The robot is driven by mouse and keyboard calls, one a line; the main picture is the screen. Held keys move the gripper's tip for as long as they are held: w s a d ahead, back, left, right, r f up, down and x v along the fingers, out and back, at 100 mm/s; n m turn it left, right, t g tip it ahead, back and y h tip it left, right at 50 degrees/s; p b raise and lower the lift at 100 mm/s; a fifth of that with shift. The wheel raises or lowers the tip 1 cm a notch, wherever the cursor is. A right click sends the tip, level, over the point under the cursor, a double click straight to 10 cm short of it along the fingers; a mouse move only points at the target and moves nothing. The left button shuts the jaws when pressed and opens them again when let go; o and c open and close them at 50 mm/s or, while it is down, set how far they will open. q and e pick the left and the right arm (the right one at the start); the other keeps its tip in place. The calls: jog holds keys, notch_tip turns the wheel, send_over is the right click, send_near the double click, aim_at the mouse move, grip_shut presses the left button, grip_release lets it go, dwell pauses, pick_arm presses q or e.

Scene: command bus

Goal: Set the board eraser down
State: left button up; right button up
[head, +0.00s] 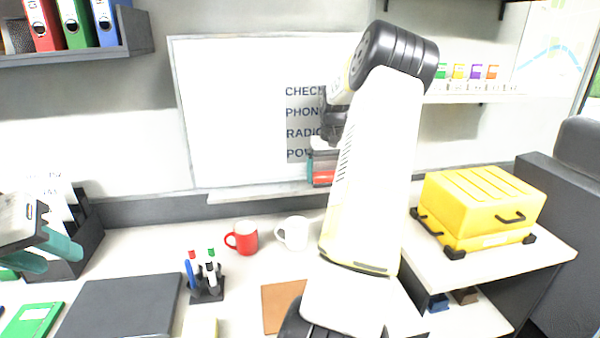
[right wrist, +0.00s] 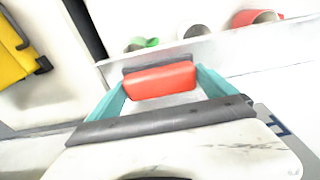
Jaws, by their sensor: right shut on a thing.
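The board eraser (head: 323,178) has a red body with a dark grey part. My right gripper (head: 323,163) is shut on it in front of the lower edge of the whiteboard (head: 235,110), close to the pale tray (head: 262,194) under the board. In the right wrist view the red eraser (right wrist: 160,80) sits between the teal fingers. I cannot tell whether it touches the tray. My right forearm hides part of the board and tray. My left gripper (head: 48,255) is at the left edge, its teal fingers apart and empty.
On the desk are a red mug (head: 243,237), a white mug (head: 292,233), a pen holder (head: 206,284), a dark closed laptop-like slab (head: 122,306) and a brown pad (head: 282,305). A yellow case (head: 482,205) stands at right. The left stretch of tray looks clear.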

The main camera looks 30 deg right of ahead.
aim_at(329, 175)
jog(key=o, duration=0.8)
jog(key=shift+f, duration=0.1)
jog(key=shift+o, duration=0.2)
jog(key=r, duration=0.2)
jog(key=s+r, duration=0.1)
jog(key=r, duration=0.4)
jog(key=shift+s+a+r, duration=0.15)
jog(key=shift+s+a, duration=0.1)
jog(key=shift+a, duration=0.05)
jog(key=s+a+r+n+t, duration=0.1)
jog(key=a+r, duration=0.2)
jog(key=a, duration=0.3)
jog(key=s+a+r+n, duration=0.1)
jog(key=s+a+r, duration=0.1)
jog(key=a+r, duration=0.3)
jog(key=s+a+f+n+t+y, duration=0.1)
jog(key=s+a+n+t+y, duration=0.1)
jog(key=s+a, duration=1.8)
jog(key=a+t, duration=0.1)
jog(key=a, duration=0.1)
jog(key=shift+s+a+t+y, duration=0.25)
jog(key=shift+a+t+y, duration=0.05)
jog(key=shift+a+t, duration=0.1)
jog(key=shift+f, duration=0.1)
